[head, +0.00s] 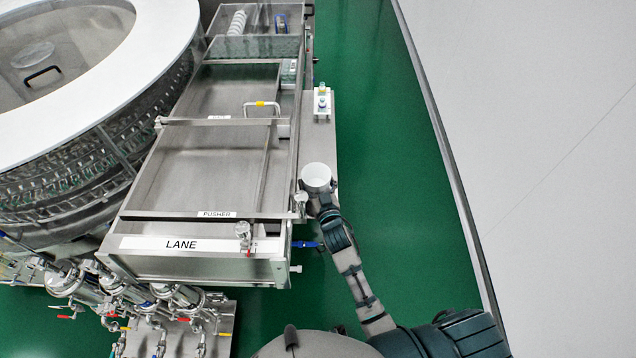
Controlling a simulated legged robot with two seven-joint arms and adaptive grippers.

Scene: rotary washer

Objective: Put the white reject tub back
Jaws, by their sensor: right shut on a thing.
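The white reject tub (316,175) is in the head view, right of the lane's right side rail, over or on the narrow steel shelf along it. It looks upright, and its open top shows. My right gripper (318,198) is at the near side of the tub and shut on it. The fingers are small and partly hidden by the tub and my wrist. I cannot tell whether the tub's base touches the shelf (318,143). My left gripper is not in view.
The steel lane (190,185) with a pusher bar (215,214) lies left of the tub. A small white rack with vials (322,103) stands farther along the shelf. A blue-handled valve (305,245) sits near my right forearm. Green floor (400,200) is clear to the right.

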